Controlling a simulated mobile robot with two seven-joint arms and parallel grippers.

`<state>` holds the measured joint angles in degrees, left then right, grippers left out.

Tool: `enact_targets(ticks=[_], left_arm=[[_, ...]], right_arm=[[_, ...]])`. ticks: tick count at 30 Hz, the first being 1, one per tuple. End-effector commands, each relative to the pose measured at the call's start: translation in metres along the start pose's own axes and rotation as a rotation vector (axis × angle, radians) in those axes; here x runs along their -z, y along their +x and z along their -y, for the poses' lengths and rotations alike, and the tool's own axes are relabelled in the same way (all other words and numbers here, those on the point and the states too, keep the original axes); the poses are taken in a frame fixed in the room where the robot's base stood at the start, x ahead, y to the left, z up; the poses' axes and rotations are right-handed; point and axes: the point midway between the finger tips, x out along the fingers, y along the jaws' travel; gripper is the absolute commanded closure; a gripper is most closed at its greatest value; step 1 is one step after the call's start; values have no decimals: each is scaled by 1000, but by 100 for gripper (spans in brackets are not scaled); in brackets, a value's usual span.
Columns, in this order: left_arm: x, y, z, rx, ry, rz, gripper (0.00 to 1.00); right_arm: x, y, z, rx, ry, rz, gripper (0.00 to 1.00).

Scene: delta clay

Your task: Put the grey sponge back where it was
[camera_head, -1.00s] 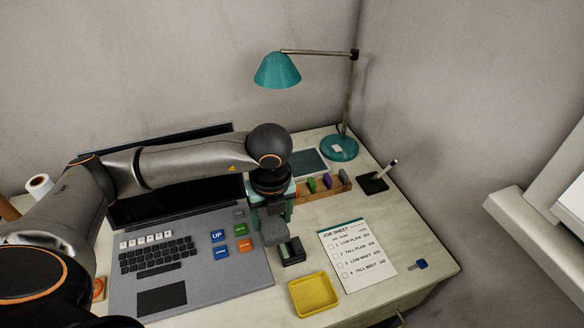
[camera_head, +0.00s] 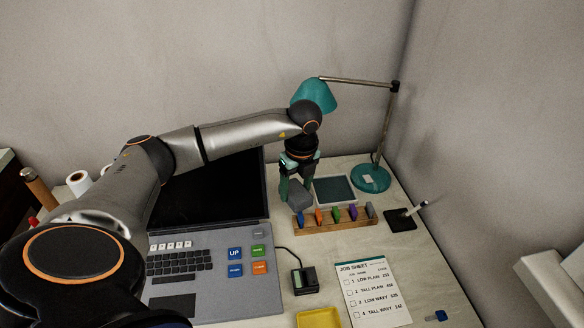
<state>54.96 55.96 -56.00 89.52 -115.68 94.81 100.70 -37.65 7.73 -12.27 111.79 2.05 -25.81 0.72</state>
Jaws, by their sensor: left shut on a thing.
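My left gripper (camera_head: 298,178) points down beside the left end of the wooden rack (camera_head: 335,226). It is shut on the grey sponge (camera_head: 296,196), which hangs below the fingers, partly hidden by them. In the picture the sponge's lower end overlaps the rack's left rear edge; I cannot tell whether it touches. The rack holds several upright coloured pieces, with a grey one (camera_head: 370,210) at its right end. My right gripper is not in view.
A dark pad (camera_head: 335,189) lies behind the rack, and a teal lamp (camera_head: 371,179) stands at the back right. A black device (camera_head: 304,281), a job sheet (camera_head: 372,293), a yellow tray (camera_head: 319,319) and a laptop (camera_head: 210,290) are in front. A pen stands in a black holder (camera_head: 400,220).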

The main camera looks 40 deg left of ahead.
Motion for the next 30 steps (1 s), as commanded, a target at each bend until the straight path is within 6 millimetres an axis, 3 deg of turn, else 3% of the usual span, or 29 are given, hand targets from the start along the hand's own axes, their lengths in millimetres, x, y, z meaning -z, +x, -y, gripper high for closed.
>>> enact_targets(ticks=[6, 11, 19, 25, 30], left_arm=[[-39, 4, 17, 0, -3, 0, 93], [-59, 8, 25, 0, 0, 0, 93], [-52, 38, 23, -3, 3, -1, 93], [-48, 72, 23, -4, 2, 0, 93], [-52, 77, 26, 0, 2, 1, 93]], right_arm=[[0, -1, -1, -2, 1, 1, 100], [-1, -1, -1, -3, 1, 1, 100], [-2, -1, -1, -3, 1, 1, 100], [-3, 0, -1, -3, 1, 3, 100], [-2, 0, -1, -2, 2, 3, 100]])
